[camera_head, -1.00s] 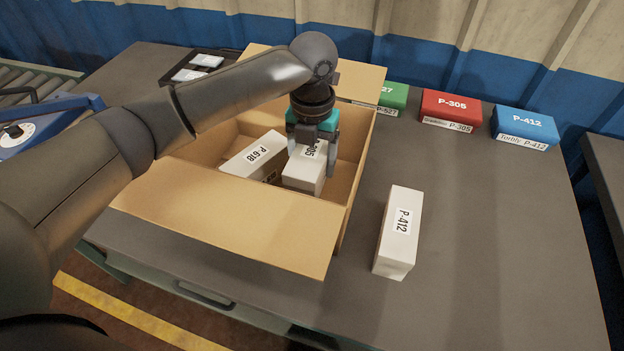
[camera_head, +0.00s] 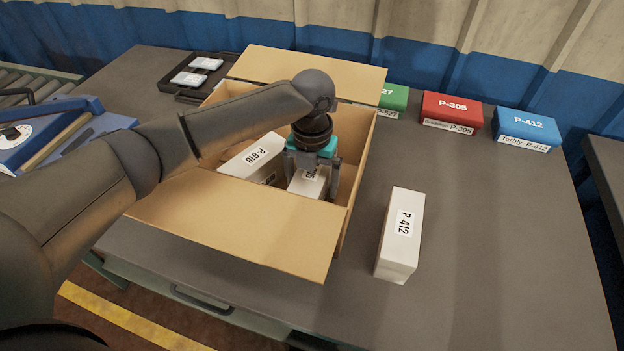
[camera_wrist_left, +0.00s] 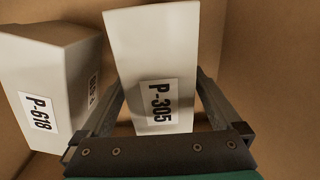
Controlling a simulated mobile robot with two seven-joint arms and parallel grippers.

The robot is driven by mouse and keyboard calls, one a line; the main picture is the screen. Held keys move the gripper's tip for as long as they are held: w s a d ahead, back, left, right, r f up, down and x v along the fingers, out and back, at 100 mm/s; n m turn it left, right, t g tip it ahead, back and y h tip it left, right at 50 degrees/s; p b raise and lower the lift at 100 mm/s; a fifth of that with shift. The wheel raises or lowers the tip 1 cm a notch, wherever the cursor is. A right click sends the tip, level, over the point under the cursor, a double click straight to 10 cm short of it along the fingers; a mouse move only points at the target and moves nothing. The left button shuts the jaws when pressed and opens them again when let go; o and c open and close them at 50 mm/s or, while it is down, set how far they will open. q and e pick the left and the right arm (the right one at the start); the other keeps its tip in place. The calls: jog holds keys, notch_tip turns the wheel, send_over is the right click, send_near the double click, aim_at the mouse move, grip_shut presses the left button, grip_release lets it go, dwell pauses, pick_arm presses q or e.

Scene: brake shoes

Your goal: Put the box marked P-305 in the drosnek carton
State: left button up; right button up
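The white box marked P-305 (camera_head: 307,184) is inside the open brown carton (camera_head: 235,232), toward its right side; it also shows in the left wrist view (camera_wrist_left: 150,60). No name is readable on the carton. My left gripper (camera_head: 312,172) points down into the carton, with its fingers against both sides of the P-305 box, near its labelled end. In the left wrist view the fingers (camera_wrist_left: 160,85) touch the box's edges. The box's underside is hidden, so I cannot tell whether it rests on the carton floor. My right gripper is not in view.
A white P-618 box (camera_head: 252,157) leans in the carton, left of the P-305 box. A white P-412 box (camera_head: 400,235) lies on the table at right. Green (camera_head: 393,97), red P-305 (camera_head: 452,108) and blue P-412 (camera_head: 527,126) boxes stand along the back.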

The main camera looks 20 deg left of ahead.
pick_arm(q)
jog(key=shift+r, duration=0.1)
jog(key=shift+r, duration=0.3)
notch_tip(320, 180, up, 12)
jog(key=p, duration=0.2)
jog(key=shift+f+p, duration=0.25)
jog(key=shift+p, duration=0.15)
